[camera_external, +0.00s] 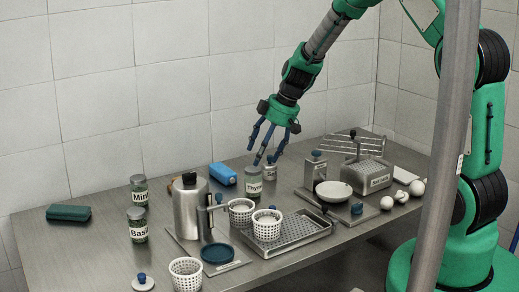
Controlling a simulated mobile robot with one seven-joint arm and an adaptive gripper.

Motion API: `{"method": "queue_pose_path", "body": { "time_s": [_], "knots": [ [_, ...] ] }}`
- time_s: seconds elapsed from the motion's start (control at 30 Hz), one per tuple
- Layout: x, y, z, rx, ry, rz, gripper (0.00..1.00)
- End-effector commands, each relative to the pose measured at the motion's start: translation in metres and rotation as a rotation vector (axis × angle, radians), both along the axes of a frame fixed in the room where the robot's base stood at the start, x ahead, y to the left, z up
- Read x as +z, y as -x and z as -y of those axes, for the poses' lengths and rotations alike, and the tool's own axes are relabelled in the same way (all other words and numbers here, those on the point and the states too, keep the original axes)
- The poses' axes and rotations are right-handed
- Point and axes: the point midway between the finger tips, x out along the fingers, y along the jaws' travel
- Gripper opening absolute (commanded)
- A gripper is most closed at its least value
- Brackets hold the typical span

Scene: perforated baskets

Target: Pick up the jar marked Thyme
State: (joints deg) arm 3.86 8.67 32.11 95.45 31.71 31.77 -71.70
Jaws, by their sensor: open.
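The jar marked Thyme (254,183) stands upright on the metal table, behind the tray with the perforated baskets. It has a white label and green contents. My gripper (267,157) is above the table with its blue fingers spread and pointing down. In the picture the fingertips are close to the top of the Thyme jar, slightly to its right. I cannot tell whether they touch it. Two similar jars, Mint (139,193) and one whose label reads Basil or similar (138,225), stand at the left.
A metal canister (188,208) stands left of the Thyme jar. White perforated baskets (267,231) sit at a metal tray (300,236) in front. A small labelled container (315,170), a bowl (333,190) and a grater-like box (368,174) stand right. The table's left rear is mostly clear.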

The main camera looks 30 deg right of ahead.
Motion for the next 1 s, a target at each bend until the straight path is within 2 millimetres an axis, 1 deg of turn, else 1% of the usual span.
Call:
{"method": "queue_pose_path", "body": {
  "time_s": [0.03, 0.2, 0.3, 0.73, 0.87, 1.0],
  "knots": [
    [-0.009, -0.001, -0.002, 0.001, -0.001, -0.003, 0.66],
    [-0.024, -0.007, -0.007, 0.002, 0.001, -0.001, 0.66],
    [-0.028, -0.008, -0.008, 0.001, 0.000, 0.000, 0.66],
    [-0.031, -0.009, -0.009, 0.001, 0.000, -0.001, 0.66],
    [-0.040, -0.011, -0.011, 0.002, 0.000, -0.002, 0.66],
    [-0.056, -0.015, -0.014, 0.001, 0.000, -0.001, 0.66]
  ]
}}
